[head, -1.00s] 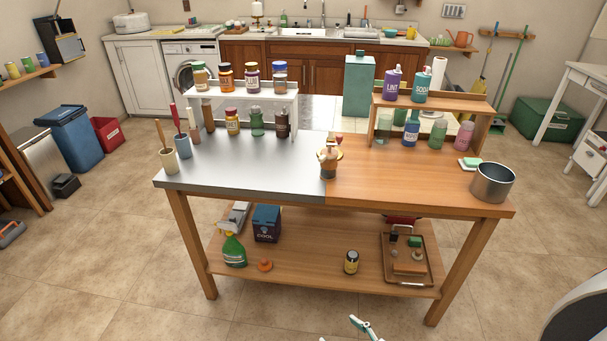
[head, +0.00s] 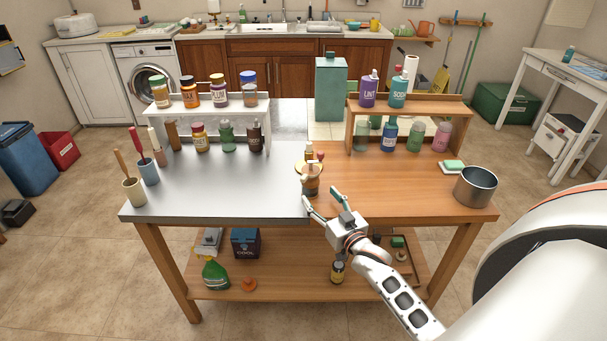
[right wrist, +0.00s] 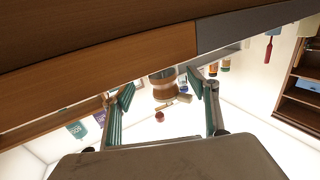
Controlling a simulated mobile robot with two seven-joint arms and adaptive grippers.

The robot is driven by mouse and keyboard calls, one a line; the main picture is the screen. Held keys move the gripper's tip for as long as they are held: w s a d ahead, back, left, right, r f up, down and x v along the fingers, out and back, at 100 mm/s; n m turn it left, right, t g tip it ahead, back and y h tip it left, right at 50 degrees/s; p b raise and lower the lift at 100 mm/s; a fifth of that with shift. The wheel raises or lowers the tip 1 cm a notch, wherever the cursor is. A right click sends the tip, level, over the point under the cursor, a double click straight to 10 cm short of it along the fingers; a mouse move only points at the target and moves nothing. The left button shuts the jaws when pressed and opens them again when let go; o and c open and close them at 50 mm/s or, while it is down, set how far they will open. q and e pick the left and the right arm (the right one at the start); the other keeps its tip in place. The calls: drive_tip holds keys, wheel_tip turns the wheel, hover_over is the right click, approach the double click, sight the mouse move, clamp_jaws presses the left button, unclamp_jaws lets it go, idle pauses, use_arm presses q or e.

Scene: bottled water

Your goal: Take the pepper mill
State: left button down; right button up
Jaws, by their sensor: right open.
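My right gripper (head: 321,197) is open and empty at the front edge of the worktable, beside the seam between metal and wood. Just beyond its fingers stands a brown cup-like holder (head: 311,186) with light pieces sticking out and a red-topped item by it. The right wrist view, upside down, shows this holder (right wrist: 165,76) between the two fingers, apart from them. A slim brown wooden cylinder (head: 173,136), perhaps the pepper mill, stands upright by the left end of the white shelf; I cannot be sure which thing is the mill. My left gripper is out of view.
The white shelf (head: 215,104) carries several jars, with more jars below. Utensil cups (head: 133,192) stand at the left. A wooden shelf (head: 437,107) with bottles and a metal pot (head: 476,187) are at the right. The metal top's front (head: 225,195) is clear.

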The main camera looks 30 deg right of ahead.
sight(315, 190)
drive_tip(key=shift+w+r, duration=0.2)
drive_tip(key=shift+w, duration=0.75)
drive_tip(key=w, duration=0.4)
drive_tip(key=shift+w+d, duration=0.15)
drive_tip(key=shift+d, duration=0.05)
drive_tip(key=shift+w+d, duration=0.1)
drive_tip(key=shift+w, duration=0.4)
drive_tip(key=c, duration=1.3)
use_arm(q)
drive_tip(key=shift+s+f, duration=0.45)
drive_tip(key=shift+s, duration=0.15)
